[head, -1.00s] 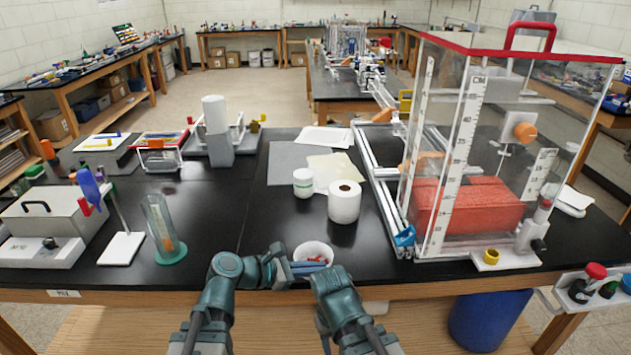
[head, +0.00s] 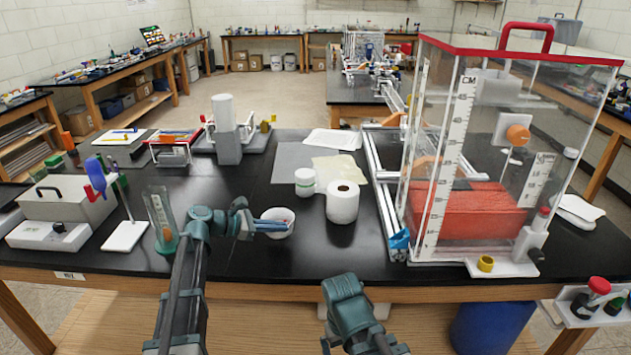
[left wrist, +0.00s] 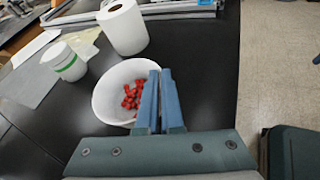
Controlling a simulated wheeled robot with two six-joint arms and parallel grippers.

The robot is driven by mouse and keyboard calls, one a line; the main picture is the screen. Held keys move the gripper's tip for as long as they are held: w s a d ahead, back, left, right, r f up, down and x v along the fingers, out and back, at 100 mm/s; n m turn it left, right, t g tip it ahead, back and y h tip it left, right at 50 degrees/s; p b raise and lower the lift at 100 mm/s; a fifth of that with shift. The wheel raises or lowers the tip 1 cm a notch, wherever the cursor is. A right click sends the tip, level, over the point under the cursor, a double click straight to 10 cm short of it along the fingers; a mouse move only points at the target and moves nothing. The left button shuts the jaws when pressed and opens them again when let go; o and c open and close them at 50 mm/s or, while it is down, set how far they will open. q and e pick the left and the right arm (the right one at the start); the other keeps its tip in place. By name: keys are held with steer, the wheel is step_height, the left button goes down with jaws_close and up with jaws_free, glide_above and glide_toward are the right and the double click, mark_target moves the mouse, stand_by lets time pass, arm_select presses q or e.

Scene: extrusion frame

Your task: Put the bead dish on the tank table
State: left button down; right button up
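The bead dish (head: 277,222) is a small white bowl with red beads, at the front of the near black table. My left gripper (head: 270,226) is shut on its rim. In the left wrist view the blue fingers (left wrist: 158,98) are close together across the rim of the dish (left wrist: 112,80), with red beads inside. I cannot tell whether the dish touches the tabletop. My right gripper (head: 345,288) is at the table's front edge, its fingertips hidden. The near black table (head: 240,262) bears a large clear tank (head: 455,150) with a red lid frame and a red block inside.
A paper roll (head: 342,203) and a white cup with a green band (head: 305,182) stand just right of and behind the dish. A glass cylinder (head: 160,222) on a green base stands left of my left arm. Metal rails (head: 383,190) run beside the tank. Other tables stand farther back.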

arm_select(q)
steer(key=w+a, duration=0.2)
steer(key=shift+w+a+f, duration=0.1)
steer(key=shift+a, duration=0.3)
steer(key=s+d, duration=0.1)
steer(key=d, duration=0.3)
steer(key=s+d+f+b, duration=0.1)
steer(key=s+d, duration=0.1)
steer(key=d, duration=0.3)
steer(key=s+d, duration=0.2)
steer(key=d, duration=0.2)
steer(key=shift+s+d+f, duration=0.15)
steer(key=shift+s+d, duration=0.1)
steer(key=shift+d, duration=0.15)
steer(key=shift+d, duration=0.1)
steer(key=shift+s+d, duration=0.2)
steer(key=shift+d, duration=0.05)
steer(key=f+b, duration=0.4)
steer(key=shift+d, duration=0.2)
steer(key=shift+s+r, duration=0.1)
steer(key=shift+r, duration=0.1)
steer(key=c, duration=1)
jaws_free()
